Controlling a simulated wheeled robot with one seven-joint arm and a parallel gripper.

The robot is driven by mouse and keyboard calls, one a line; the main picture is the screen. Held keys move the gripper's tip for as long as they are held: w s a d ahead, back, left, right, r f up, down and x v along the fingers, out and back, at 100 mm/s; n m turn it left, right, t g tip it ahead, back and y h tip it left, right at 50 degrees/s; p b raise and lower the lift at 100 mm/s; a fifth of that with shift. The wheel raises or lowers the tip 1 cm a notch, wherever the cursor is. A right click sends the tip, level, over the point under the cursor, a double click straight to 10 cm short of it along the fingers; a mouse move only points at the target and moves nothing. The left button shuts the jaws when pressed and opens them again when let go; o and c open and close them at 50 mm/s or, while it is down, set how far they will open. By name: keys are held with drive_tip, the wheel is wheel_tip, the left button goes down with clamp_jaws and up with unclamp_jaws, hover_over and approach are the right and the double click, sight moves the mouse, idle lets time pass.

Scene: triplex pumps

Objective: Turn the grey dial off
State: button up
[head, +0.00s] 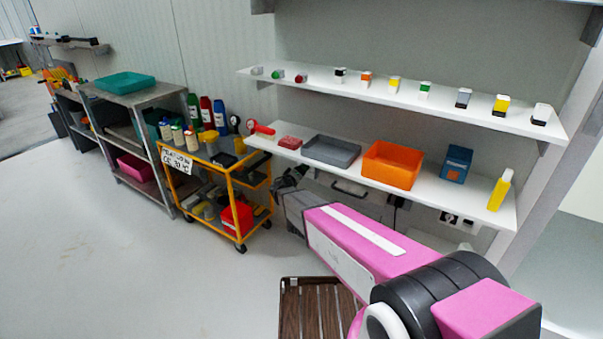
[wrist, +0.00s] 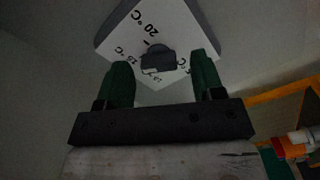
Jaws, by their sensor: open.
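The grey dial (wrist: 157,60) shows in the wrist view as a small dark knob on a white plate (wrist: 125,30) with a dark edge. The plate carries temperature marks such as "20 °C", seen upside down. My gripper (wrist: 161,72) is open, with one green finger on each side of the dial in the picture. Gaps show between the fingers and the knob; how deep they reach around it I cannot tell. In the head view my gripper (head: 288,180) is a dark shape by the wall below the lower shelf, and the dial is not visible there.
The lower shelf (head: 455,192) with a grey tray (head: 331,151) and an orange bin (head: 392,164) is above my arm. A yellow cart (head: 222,177) stands left of my gripper. A brown slatted surface (head: 312,310) is below my arm. Open floor lies at left.

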drive_tip(key=c, duration=0.9)
drive_tip(key=shift+c, duration=0.2)
drive_tip(key=shift+n, duration=0.4)
drive_tip(key=shift+s+d+f+n, duration=0.1)
drive_tip(key=shift+n, duration=4.9)
drive_tip(key=shift+s+d+f+n, duration=0.1)
drive_tip(key=shift+f+n, duration=0.05)
drive_tip(key=shift+n, duration=4.85)
drive_tip(key=shift+s+d+f+n, duration=0.1)
drive_tip(key=shift+n, duration=4.9)
